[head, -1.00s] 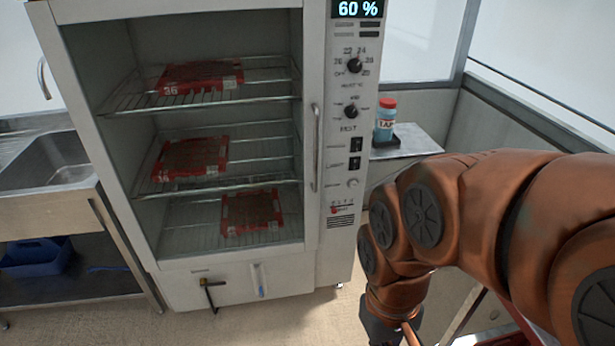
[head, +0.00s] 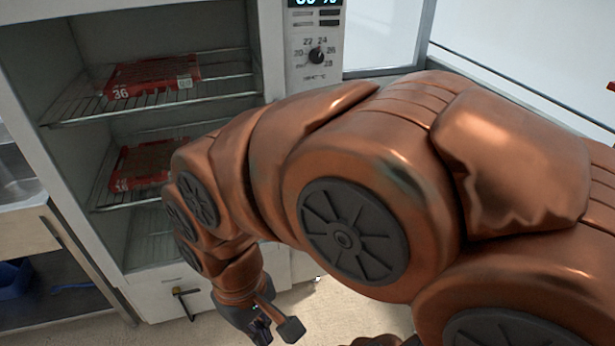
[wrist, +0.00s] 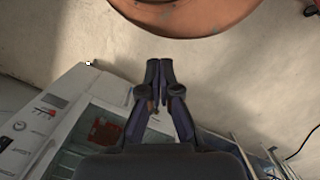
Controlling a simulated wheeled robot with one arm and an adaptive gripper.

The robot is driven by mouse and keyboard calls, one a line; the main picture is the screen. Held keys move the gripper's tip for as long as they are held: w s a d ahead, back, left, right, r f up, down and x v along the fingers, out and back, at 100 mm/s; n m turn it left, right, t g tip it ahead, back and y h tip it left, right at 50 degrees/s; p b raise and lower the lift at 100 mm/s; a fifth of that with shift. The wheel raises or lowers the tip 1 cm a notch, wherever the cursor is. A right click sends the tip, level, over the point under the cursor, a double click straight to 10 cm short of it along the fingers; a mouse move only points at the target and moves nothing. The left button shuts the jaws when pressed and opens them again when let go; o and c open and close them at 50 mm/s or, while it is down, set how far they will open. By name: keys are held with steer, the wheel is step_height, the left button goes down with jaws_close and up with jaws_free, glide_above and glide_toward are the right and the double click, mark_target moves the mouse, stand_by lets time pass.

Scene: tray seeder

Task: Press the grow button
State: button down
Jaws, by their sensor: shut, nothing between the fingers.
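The tall grey cabinet's control panel (head: 303,75) shows at top centre in the head view, with a temperature dial (head: 317,56) and a display (head: 315,3) cut by the top edge. My arm hides the lower panel, so I cannot see the grow button there. In the wrist view the panel (wrist: 35,118) stands tilted at the left, with a small round control (wrist: 18,126) on it; its label is unreadable. My gripper (head: 278,332) hangs low in front of the cabinet, over the floor. In the wrist view its fingertips (wrist: 160,64) are together, with nothing between them.
Red trays (head: 150,75) lie on wire racks (head: 215,85) inside the cabinet. A black handle (head: 185,300) juts from the cabinet's lower front. A sink bench (head: 30,237) with a blue bin (head: 12,278) below stands at left. Floor (head: 345,318) beside the gripper is clear.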

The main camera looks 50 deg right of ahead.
steer(key=w+d+f+n+t+b, duration=0.1)
steer(key=w+d+f+t+b, duration=0.2)
steer(key=w, duration=0.5)
steer(key=w+d+f+t+b, duration=0.1)
steer(key=w+d+f+b, duration=0.15)
steer(key=w+f, duration=0.45)
steer(key=w+d+f+n+t+h+b, duration=0.25)
steer(key=w+d+f+h, duration=0.2)
steer(key=w+d, duration=0.8)
steer(key=d+f+n+h+b, duration=0.1)
steer(key=d+f+h+b, duration=0.15)
steer(key=d, duration=0.75)
steer(key=d+f+n+h+b, duration=0.1)
steer(key=d+f+h+b, duration=0.15)
steer(key=d, duration=0.75)
steer(key=s+d+f+n+h+b, duration=0.1)
steer(key=s+d+h, duration=0.1)
steer(key=d, duration=0.5)
steer(key=s+d+f+n+g+h+b, duration=0.1)
steer(key=s+d+f+n+h+b, duration=0.1)
steer(key=d, duration=0.6)
steer(key=shift+s+f+h, duration=0.25)
steer(key=shift+s+h, duration=0.5)
steer(key=shift+s, duration=0.2)
steer(key=shift+w+g, duration=0.1)
steer(key=shift+g, duration=0.15)
